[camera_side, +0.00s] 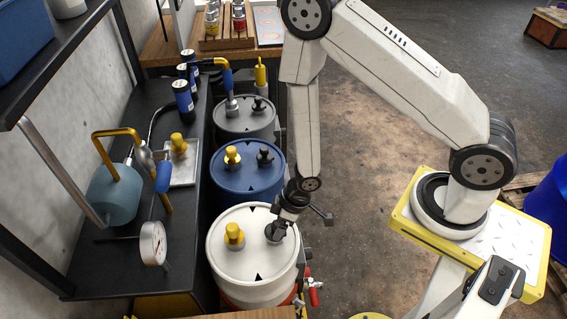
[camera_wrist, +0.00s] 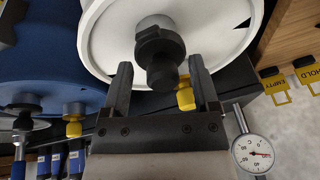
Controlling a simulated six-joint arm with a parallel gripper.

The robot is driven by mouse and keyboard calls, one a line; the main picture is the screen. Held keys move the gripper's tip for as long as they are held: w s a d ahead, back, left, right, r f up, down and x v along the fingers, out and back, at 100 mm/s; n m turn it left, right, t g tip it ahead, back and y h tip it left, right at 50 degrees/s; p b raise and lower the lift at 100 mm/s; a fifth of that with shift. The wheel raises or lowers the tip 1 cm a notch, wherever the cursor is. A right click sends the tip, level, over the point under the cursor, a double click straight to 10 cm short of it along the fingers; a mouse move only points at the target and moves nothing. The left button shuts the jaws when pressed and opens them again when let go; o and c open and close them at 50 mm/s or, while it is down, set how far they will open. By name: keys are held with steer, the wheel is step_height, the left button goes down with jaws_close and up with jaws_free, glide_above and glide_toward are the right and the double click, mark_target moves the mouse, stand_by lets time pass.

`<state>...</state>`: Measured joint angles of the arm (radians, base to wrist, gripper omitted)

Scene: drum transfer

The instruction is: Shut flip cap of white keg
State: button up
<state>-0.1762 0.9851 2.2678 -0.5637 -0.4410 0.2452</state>
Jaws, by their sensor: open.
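The white keg (camera_side: 245,262) stands at the front of the row of kegs, and its pale lid also fills the top of the wrist view (camera_wrist: 105,40). A black cap fitting (camera_wrist: 162,60) rises from its lid; from here I cannot tell whether the flip cap is up or down. A yellow-topped fitting (camera_side: 234,233) stands on the left of the lid. My gripper (camera_side: 284,222) is low over the right of the lid, at the black fitting. In the wrist view the fingers (camera_wrist: 161,78) are apart, one on each side of the fitting, with no clear contact.
A blue keg (camera_side: 246,187) and a grey keg (camera_side: 245,123) stand behind the white one, with fittings on their lids. A black bench (camera_side: 125,255) on the left carries a dial gauge (camera_side: 153,243) and a teal tank (camera_side: 113,195). Open floor lies to the right.

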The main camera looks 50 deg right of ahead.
steer(key=shift+s+d+t, duration=0.15)
steer(key=shift+t, duration=0.15)
steer(key=v, duration=0.7)
steer(key=shift+d+r, duration=0.25)
steer(key=shift+r, duration=0.1)
steer(key=shift+s, duration=0.1)
steer(key=shift+a, duration=0.15)
steer(key=shift+w+a+f+t, duration=0.15)
steer(key=shift+w+a+t, duration=0.15)
steer(key=shift+a, duration=0.3)
steer(key=shift+f, duration=0.1)
steer(key=shift+x, duration=3.8)
steer(key=shift+d, duration=0.15)
